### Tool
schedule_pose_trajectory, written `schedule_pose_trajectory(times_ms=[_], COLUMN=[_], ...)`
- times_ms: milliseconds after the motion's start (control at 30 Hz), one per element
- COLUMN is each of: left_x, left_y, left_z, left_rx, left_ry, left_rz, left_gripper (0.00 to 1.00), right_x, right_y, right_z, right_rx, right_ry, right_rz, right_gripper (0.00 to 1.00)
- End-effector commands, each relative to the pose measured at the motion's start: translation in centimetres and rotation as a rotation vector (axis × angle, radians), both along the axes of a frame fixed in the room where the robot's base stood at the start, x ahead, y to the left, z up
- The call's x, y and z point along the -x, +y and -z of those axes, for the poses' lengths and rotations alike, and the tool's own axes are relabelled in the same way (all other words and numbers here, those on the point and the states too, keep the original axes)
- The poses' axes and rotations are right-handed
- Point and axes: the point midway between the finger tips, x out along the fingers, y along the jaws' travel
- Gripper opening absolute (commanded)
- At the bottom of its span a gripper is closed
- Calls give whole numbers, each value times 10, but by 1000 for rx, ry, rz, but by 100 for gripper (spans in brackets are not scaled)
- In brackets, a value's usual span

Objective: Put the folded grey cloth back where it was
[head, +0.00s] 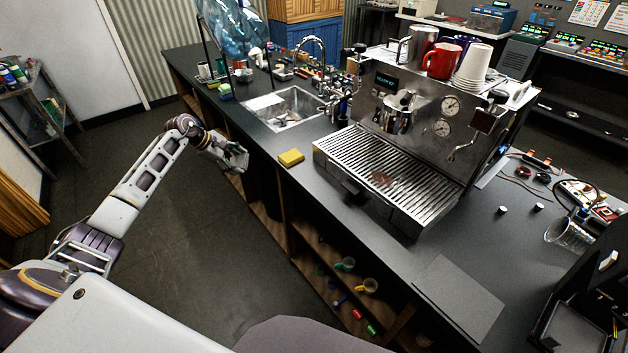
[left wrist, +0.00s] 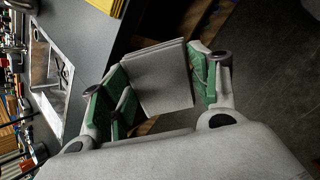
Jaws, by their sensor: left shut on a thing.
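The folded grey cloth (left wrist: 160,78) shows in the left wrist view between the green-padded fingers of my left gripper (left wrist: 163,90). The gripper is shut on it, and the cloth sticks out past the fingers. In the head view my left gripper (head: 238,160) is at the front edge of the dark counter (head: 270,130), left of the yellow sponge. The cloth is too small and hidden there to make out. My right gripper is not in view.
A yellow sponge (head: 291,157) lies on the counter between the sink (head: 285,107) and the espresso machine (head: 400,130). A flat dark-grey mat (head: 458,298) lies at the front right. Open shelves (head: 330,265) with cups are below. Bare counter surrounds the sponge.

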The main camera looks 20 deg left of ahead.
Motion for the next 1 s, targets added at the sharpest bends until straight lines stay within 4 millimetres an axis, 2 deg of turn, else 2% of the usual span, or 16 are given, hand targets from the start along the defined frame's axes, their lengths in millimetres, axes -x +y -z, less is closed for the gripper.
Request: schedule_pose_trajectory(times_ms=[200, 500, 1000], left_x=[28, 65, 122], left_y=[-5, -10, -14], left_z=[16, 30, 37], left_rx=[-33, -74, -132], left_ry=[46, 97, 169], left_rz=[28, 54, 73], left_gripper=[42, 42, 42], right_x=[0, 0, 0], right_y=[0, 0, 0], right_z=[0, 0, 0], right_rx=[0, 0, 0], right_ry=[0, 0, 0], right_rz=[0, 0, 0], right_gripper=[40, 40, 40])
